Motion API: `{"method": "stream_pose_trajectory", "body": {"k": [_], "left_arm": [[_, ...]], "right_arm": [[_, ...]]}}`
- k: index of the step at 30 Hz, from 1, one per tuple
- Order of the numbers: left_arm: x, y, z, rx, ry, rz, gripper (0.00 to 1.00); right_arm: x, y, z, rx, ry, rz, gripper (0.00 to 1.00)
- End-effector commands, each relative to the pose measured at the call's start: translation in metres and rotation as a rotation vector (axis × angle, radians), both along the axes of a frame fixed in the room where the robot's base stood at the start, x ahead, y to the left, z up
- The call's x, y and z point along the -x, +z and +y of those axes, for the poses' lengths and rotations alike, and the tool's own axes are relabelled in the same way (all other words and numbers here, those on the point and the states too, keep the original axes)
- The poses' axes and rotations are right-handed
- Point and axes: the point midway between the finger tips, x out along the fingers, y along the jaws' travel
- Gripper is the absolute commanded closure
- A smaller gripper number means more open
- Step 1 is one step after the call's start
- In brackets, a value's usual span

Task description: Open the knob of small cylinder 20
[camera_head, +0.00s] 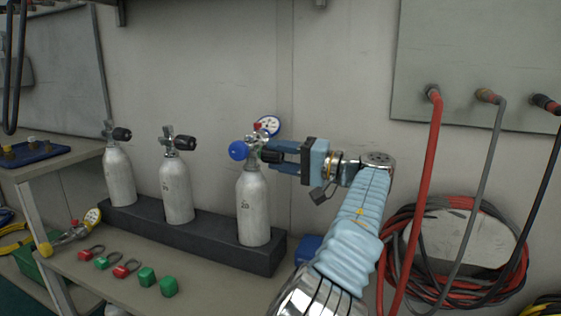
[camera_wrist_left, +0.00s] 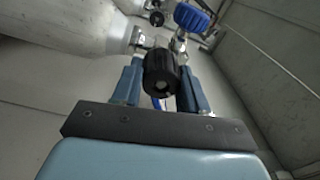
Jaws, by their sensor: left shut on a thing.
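Small cylinder 20 (camera_head: 253,210) is the right-hand one of three white cylinders and stands upright in the dark rack. Its black knob (camera_wrist_left: 161,74) is on the right side of its valve. My left gripper (camera_head: 274,157) reaches in from the right and is shut on this knob, with one blue finger on each side in the left wrist view (camera_wrist_left: 162,85). A regulator with a blue cap (camera_head: 238,150) and a gauge (camera_head: 268,125) is at the valve; the blue part also shows in the left wrist view (camera_wrist_left: 192,17). My right gripper is not in view.
Two other cylinders (camera_head: 176,195) (camera_head: 119,178) stand left in the rack (camera_head: 190,238). Red and green tags and caps (camera_head: 147,277) lie on the bench in front. Hoses (camera_head: 428,180) hang from a wall panel at the right. The wall is close behind the cylinders.

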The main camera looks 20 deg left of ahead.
Motion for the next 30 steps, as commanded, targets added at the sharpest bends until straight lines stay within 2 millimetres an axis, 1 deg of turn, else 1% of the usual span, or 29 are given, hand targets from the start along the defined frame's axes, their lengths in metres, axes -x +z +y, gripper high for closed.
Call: {"method": "stream_pose_trajectory", "body": {"k": [3,18,24,30], "left_arm": [[0.0,-0.003,0.0,0.004,0.002,-0.107,0.88],[-0.001,-0.002,0.0,0.021,0.001,-0.579,0.88],[-0.001,-0.001,0.0,0.026,0.002,-0.742,0.88],[-0.001,-0.001,0.0,0.032,0.002,-0.866,0.88]], "right_arm": [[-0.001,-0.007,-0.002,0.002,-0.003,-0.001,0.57],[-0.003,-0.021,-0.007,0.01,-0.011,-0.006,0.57],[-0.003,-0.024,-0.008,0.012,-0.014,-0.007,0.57],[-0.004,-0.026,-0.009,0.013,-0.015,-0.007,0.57]]}}
